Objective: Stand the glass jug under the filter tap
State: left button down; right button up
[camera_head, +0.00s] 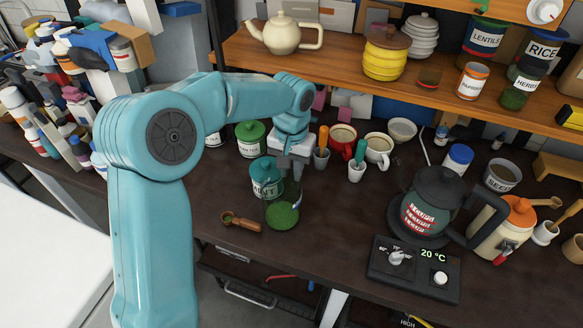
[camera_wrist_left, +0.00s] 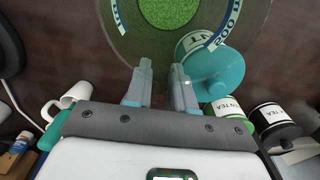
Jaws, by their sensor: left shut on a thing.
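A clear glass vessel with green in its bottom (camera_head: 282,215), which I take for the glass jug, is upright at the dark counter's front edge. My left gripper (camera_head: 287,178) comes down from above and is shut on its wall. In the left wrist view the gripper (camera_wrist_left: 160,72) reaches the vessel's near wall, and the green round bottom (camera_wrist_left: 168,10) and printed marks show. I cannot tell whether the vessel touches the counter. I cannot make out a filter tap in either view. My right gripper is not in view.
A teal-lidded canister (camera_head: 265,178) stands close behind and left of the vessel; a wooden-handled tool (camera_head: 241,223) lies left. Cups (camera_head: 377,149) stand behind. A dark kettle (camera_head: 425,212) and a control panel (camera_head: 412,270) are right. The counter between vessel and kettle is clear.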

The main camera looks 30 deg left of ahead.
pick_arm(q)
jog(key=shift+s+d+r, duration=0.15)
jog(key=shift+s+r, duration=0.05)
jog(key=shift+f, duration=0.15)
jog(key=c, duration=1)
grip_release()
jog(key=shift+w+f, duration=0.15)
jog(key=shift+w, duration=0.05)
jog(key=shift+o, duration=0.2)
jog(key=shift+s, duration=0.15)
jog(key=shift+r, duration=0.2)
